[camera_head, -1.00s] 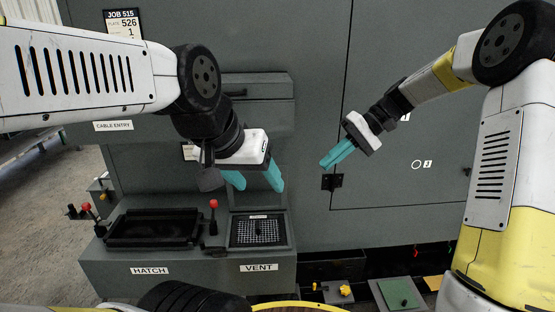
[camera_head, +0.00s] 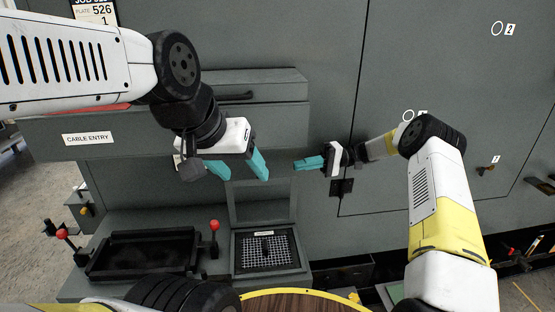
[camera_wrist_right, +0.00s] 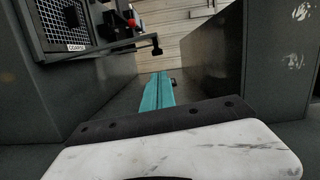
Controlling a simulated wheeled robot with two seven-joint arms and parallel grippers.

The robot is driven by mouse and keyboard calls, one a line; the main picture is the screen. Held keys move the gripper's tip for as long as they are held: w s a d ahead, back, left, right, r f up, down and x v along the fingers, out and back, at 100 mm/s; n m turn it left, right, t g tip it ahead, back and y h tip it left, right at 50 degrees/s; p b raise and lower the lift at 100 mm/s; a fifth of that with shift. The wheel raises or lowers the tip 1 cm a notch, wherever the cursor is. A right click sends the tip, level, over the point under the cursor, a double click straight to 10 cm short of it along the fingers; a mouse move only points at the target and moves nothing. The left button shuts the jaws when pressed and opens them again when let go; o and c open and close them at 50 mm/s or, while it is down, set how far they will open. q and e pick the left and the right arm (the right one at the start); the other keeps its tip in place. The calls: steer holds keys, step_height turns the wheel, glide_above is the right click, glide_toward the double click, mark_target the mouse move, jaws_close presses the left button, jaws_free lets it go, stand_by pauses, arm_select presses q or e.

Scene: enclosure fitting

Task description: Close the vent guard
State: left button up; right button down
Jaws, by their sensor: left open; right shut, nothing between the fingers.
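The vent guard (camera_head: 262,222) appears as a grey open frame standing raised behind the vent. The vent's mesh panel (camera_head: 266,251) lies flat in its dark recess below, with a small dark handle on it; the mesh also shows at the upper left of the right wrist view (camera_wrist_right: 75,20). My left gripper (camera_head: 243,172) is open and empty, above and in front of the raised frame, partly overlapping its top in the head view. My right gripper (camera_head: 297,164) is shut and empty by the frame's upper right corner; its closed fingers show in the right wrist view (camera_wrist_right: 158,88). Contact cannot be told.
The black-rimmed hatch recess (camera_head: 142,272) lies left of the vent, with a red-knobbed lever (camera_head: 214,238) between them. A grey cabinet (camera_head: 400,60) fills the back and right. A round wooden top (camera_head: 300,303) is at the front. A cable entry housing (camera_head: 150,127) overhangs at left.

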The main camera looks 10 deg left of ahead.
steer(key=x, duration=1)
steer(key=shift+r, duration=0.1)
